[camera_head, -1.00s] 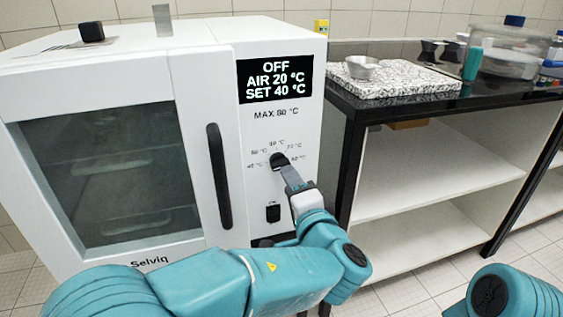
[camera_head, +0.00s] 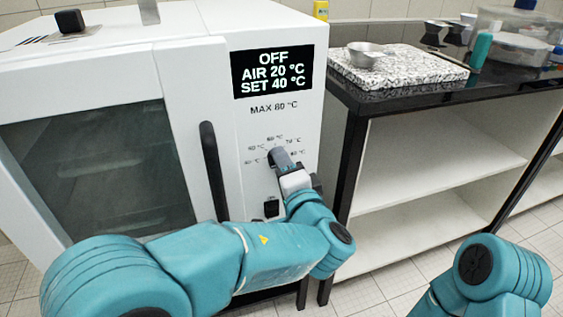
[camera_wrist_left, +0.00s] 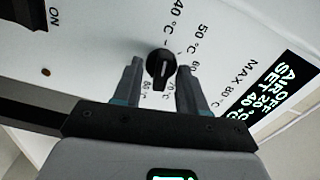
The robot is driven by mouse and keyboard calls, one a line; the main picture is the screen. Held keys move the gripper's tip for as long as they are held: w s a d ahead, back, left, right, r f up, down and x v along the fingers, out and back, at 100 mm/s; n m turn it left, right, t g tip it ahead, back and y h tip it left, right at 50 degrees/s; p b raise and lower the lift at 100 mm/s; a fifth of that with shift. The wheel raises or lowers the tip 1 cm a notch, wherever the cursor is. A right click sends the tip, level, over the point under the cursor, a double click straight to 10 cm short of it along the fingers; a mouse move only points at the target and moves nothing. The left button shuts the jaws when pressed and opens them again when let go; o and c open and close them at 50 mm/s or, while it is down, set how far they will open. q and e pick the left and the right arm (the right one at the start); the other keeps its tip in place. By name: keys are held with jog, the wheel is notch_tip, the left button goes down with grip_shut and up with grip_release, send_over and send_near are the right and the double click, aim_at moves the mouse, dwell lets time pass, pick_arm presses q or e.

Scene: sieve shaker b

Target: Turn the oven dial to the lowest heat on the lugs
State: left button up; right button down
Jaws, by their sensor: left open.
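The white oven (camera_head: 112,70) has a dark glass door on the left and a control panel on the right. Its black dial (camera_wrist_left: 160,66) shows in the wrist view, with a pale mark facing roughly toward the 40 °C label. Labels for 40 to 80 °C ring it. My left gripper (camera_wrist_left: 159,70) is open, one finger on each side of the dial; contact cannot be told. In the head view, the left gripper (camera_head: 282,162) mostly hides the dial. The display (camera_head: 272,72) reads OFF, AIR 20 °C, SET 40 °C. My right gripper is out of view.
A black switch (camera_head: 271,207) sits below the dial. A vertical door handle (camera_head: 214,172) is left of the panel. To the right, a dark-topped bench (camera_head: 400,104) holds a speckled slab (camera_head: 415,73) and a metal bowl (camera_head: 366,55); its shelves look empty.

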pick_arm(q)
jog(key=shift+s+r, duration=0.1)
jog(key=shift+s, duration=0.05)
grip_shut()
